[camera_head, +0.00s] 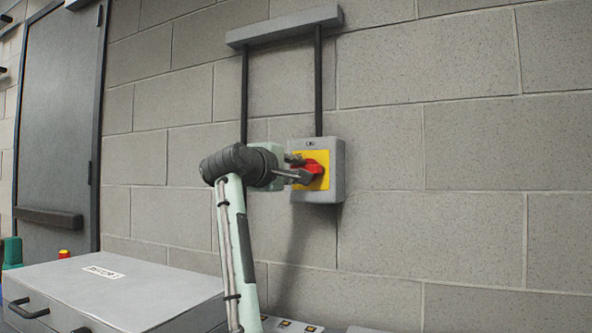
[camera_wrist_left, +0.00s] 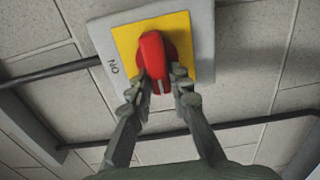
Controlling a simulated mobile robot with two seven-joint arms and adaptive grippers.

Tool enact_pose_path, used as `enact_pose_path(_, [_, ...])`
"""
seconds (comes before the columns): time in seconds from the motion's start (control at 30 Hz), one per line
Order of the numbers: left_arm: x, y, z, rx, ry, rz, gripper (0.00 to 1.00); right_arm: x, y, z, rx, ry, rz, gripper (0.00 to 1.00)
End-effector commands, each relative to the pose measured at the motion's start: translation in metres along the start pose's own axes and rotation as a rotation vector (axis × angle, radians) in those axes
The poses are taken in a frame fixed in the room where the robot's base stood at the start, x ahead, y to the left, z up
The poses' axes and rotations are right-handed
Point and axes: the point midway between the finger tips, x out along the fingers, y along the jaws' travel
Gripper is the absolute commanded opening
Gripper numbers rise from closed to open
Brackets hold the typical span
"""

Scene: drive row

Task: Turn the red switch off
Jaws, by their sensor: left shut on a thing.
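The red switch (camera_head: 316,168) is a rotary handle on a yellow plate (camera_head: 325,158) on a grey wall box (camera_head: 338,172). In the left wrist view the red handle (camera_wrist_left: 152,50) lies crosswise to the ON label (camera_wrist_left: 112,67) side, its lower end between the fingers. My left gripper (camera_head: 297,174) reaches it from the left. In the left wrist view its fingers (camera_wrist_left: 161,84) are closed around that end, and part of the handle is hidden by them. My right gripper is not in view.
Two dark conduits (camera_head: 318,80) hang from a grey wall duct (camera_head: 285,25) above. A grey cabinet (camera_head: 150,285) with a handle stands low at the left, near a grey door (camera_head: 55,130). The block wall right of the box is clear.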

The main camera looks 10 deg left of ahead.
Motion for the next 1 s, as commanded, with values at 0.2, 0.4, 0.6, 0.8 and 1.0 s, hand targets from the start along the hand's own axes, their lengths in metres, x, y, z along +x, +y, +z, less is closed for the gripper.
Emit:
enact_pose_path(0.2, [-0.0002, -0.0008, -0.0013, -0.016, 0.002, -0.001, 0.00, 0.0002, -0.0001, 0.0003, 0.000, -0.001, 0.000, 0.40])
enact_pose_path(0.4, [-0.0002, -0.0010, -0.0013, -0.016, 0.002, -0.001, 0.00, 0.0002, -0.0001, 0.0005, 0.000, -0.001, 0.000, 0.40])
enact_pose_path(0.6, [-0.0001, -0.0010, -0.0011, -0.015, 0.002, -0.001, 0.34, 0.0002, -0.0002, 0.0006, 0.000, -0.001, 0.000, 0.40])
enact_pose_path(0.8, [0.0000, -0.0007, -0.0006, -0.014, 0.001, -0.001, 0.40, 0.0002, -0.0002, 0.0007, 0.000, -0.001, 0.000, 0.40])
enact_pose_path(1.0, [-0.0036, 0.0000, -0.0005, -0.014, 0.001, 0.001, 0.40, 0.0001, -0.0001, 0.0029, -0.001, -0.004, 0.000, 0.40])
